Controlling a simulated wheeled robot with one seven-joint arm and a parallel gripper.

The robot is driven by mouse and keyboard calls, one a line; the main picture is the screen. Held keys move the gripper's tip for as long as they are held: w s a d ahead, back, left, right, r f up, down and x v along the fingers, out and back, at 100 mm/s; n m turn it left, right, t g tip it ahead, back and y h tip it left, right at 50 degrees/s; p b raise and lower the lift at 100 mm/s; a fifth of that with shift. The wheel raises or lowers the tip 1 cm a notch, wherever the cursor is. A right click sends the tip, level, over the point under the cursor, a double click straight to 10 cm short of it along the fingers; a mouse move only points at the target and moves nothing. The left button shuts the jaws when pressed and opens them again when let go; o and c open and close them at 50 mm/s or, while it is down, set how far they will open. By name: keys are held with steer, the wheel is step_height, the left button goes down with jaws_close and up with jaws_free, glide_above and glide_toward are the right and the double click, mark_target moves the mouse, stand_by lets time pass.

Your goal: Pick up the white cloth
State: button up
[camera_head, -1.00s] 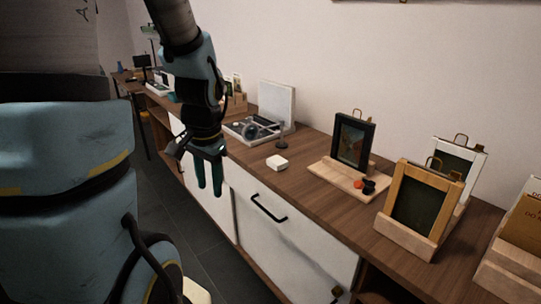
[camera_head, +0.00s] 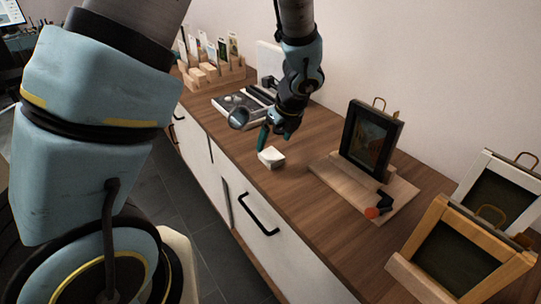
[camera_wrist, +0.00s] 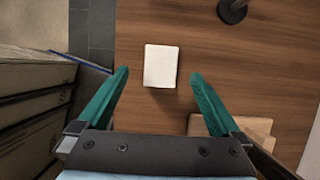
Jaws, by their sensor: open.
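The white cloth (camera_head: 271,157) is a small, folded, block-like square lying on the wooden cabinet top near its front edge. In the wrist view the cloth (camera_wrist: 161,66) lies ahead of and between the two green fingers. My gripper (camera_head: 272,138) hangs just above and behind the cloth in the head view, fingers pointing down. In the wrist view my gripper (camera_wrist: 158,75) is wide open and empty, with the cloth nearer the left finger. No contact with the cloth shows.
More frames (camera_head: 457,255) stand farther right. A grey device (camera_head: 241,103) and a wooden card rack (camera_head: 213,72) are behind left. Bare wood surrounds the cloth.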

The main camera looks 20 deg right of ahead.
mark_target(270, 153)
steer(key=shift+p+x, duration=0.45)
steer(key=shift+x, duration=2.85)
steer(key=shift+d, duration=0.1)
steer(key=c, duration=1.4)
steer(key=shift+o, duration=0.2)
steer(key=shift+r, duration=0.1)
step_height(270, 153, up, 10)
